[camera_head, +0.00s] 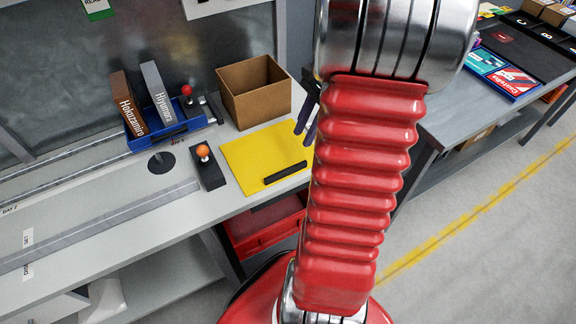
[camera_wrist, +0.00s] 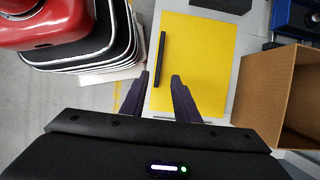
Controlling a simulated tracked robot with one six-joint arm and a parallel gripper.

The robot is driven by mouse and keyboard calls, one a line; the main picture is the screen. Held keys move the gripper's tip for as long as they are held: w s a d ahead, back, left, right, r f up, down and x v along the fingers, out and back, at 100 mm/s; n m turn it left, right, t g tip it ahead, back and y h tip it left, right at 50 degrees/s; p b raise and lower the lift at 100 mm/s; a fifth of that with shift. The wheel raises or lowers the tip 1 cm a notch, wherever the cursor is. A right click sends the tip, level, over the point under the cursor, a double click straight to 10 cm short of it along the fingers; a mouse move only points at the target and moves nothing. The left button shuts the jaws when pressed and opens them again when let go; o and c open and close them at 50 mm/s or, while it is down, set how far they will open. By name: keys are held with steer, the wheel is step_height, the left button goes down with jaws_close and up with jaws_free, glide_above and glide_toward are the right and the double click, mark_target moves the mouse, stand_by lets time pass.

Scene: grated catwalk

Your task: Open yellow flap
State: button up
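The yellow flap (camera_head: 250,157) lies flat on the grey workbench, in front of the cardboard box. A black bar-shaped handle (camera_head: 285,173) sits along its near edge. In the wrist view the flap (camera_wrist: 205,60) fills the upper middle, with the handle (camera_wrist: 160,58) near its left edge. My gripper (camera_wrist: 160,76) is open and empty; its two dark fingers point toward the flap, near the handle's lower end but not around it. In the head view my gripper (camera_head: 306,120) is mostly hidden behind my red arm, above the flap's right side.
An open cardboard box (camera_head: 254,92) stands behind the flap. A black joystick box with an orange ball (camera_head: 205,160) is left of it. A blue tray (camera_head: 165,130) with two upright books is further left. A red drawer (camera_head: 262,228) sits below the bench.

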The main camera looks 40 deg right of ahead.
mark_target(287, 169)
steer(key=x, duration=1.3)
steer(key=shift+a, duration=0.1)
steer(key=shift+c, duration=0.4)
jaws_close()
steer(key=shift+a, duration=0.15)
steer(key=shift+w, duration=0.1)
steer(key=shift+r, duration=0.15)
